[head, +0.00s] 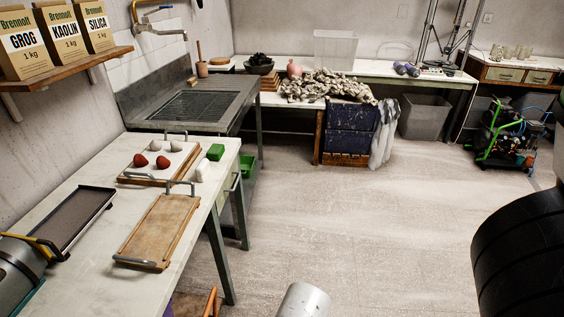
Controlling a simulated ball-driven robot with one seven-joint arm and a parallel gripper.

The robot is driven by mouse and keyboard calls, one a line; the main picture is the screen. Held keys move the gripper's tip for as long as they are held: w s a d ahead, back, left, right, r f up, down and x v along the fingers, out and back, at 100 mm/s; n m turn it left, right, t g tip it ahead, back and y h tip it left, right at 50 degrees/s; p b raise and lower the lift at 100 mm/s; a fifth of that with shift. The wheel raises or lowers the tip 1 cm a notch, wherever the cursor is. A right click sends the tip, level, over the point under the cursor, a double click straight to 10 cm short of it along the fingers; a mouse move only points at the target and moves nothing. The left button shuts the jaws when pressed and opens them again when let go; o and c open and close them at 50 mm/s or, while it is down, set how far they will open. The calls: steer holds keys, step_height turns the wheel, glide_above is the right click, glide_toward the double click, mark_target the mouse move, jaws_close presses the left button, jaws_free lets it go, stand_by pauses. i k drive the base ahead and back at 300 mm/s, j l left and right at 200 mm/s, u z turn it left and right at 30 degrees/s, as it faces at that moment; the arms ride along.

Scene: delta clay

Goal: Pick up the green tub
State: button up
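A second green item (248,165), partly hidden by the bench and table legs, is low beneath the grey sink table. My gripper is not in view.
The bench holds a white board (177,155) with red and pale lumps, a wooden board with metal handles (160,228), and a dark tray (65,218). Open floor (360,220) lies right of the bench; a green-framed machine (508,138) stands far right.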

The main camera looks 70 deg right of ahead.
mark_target(248, 161)
steer(key=z, duration=1.7)
steer(key=i+z, duration=0.3)
steer(key=i, duration=0.75)
steer(key=i+l, duration=0.1)
steer(key=i, duration=0.85)
steer(key=i+l, duration=0.1)
steer(key=i, duration=0.9)
steer(key=i+u, duration=0.4)
steer(key=i, duration=0.35)
steer(key=i+l+u, duration=0.1)
steer(key=i+u, duration=0.25)
steer(key=i, duration=0.4)
